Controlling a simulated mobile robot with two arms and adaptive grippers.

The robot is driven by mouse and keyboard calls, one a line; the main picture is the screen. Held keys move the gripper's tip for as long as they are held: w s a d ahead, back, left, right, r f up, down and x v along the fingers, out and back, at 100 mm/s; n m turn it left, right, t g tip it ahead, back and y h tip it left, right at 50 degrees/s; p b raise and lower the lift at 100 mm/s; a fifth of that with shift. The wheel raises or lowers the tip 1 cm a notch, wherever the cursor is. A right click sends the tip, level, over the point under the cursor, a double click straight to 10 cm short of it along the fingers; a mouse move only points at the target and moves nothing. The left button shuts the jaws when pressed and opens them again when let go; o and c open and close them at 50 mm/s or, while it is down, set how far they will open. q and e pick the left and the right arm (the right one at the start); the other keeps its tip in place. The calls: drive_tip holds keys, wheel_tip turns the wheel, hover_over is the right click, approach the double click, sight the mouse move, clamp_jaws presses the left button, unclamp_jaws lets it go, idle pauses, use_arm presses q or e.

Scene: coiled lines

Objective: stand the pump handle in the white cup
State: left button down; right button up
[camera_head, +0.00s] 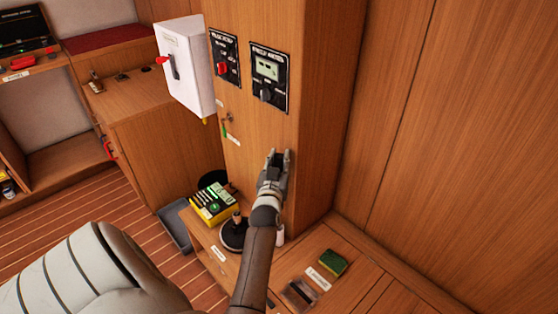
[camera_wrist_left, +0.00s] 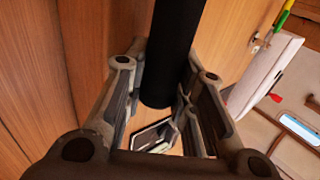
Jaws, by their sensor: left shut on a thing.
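My left gripper (camera_head: 274,160) is raised in front of the wooden column in the head view. In the left wrist view its fingers (camera_wrist_left: 158,105) are shut on a black cylindrical bar (camera_wrist_left: 171,55), which looks like the pump handle. The bar runs from between the fingers to the top edge of that view, and its end shows between them. In the head view the bar cannot be made out. A small white thing (camera_head: 281,236), probably the white cup, shows beside my left forearm, which hides most of it. My right gripper is not in view.
A yellow box (camera_head: 213,204) with green-and-black items and a round black base (camera_head: 233,235) stand on the low cabinet. A green sponge (camera_head: 333,262) lies on the bench to the right. A white switch box (camera_head: 184,65) and two black panels are on the column.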

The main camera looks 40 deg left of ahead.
use_arm(q)
drive_tip(key=shift+f+b, duration=1.05)
drive_tip(key=shift+f, duration=0.75)
drive_tip(key=shift+f+b, duration=0.7)
drive_tip(key=shift+f, duration=0.3)
drive_tip(key=shift+r, duration=0.1)
drive_tip(key=c, duration=0.7)
unclamp_jaws()
